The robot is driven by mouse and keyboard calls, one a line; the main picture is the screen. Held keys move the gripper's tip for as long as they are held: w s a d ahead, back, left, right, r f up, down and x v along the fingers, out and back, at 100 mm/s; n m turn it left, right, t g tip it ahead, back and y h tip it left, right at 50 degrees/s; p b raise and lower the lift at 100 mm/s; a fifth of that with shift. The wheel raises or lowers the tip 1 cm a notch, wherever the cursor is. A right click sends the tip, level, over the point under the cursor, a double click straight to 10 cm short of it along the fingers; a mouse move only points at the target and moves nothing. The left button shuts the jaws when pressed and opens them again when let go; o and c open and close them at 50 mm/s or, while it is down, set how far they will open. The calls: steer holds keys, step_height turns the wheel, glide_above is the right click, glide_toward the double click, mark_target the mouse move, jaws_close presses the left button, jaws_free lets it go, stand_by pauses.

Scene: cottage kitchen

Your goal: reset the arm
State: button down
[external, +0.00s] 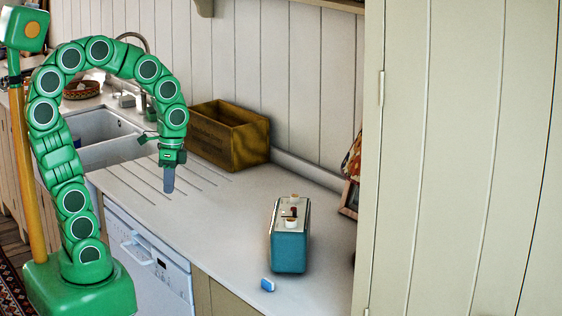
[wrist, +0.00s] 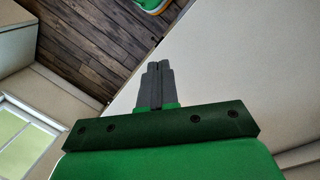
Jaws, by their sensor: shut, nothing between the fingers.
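My green arm arches up from its base at the left in the external view. My gripper (external: 169,184) hangs pointing down above the grooved drainer part of the white worktop (external: 236,208). In the wrist view my gripper (wrist: 158,68) has its two grey fingers together, with nothing visible between them. It is apart from every object on the worktop.
A wooden crate (external: 228,138) stands against the wall behind my gripper. A teal box (external: 289,248) with a pale top stands to the right, and a small blue and white item (external: 267,285) lies near the front edge. A sink (external: 100,128) lies left. A tall cream cupboard (external: 455,160) bounds the right.

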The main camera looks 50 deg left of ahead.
steer(key=s+a+n, duration=0.5)
steer(key=s+n, duration=0.3)
steer(key=s, duration=0.3)
steer(key=shift+y, duration=0.3)
steer(key=shift+s+r, duration=0.1)
stand_by(0.5)
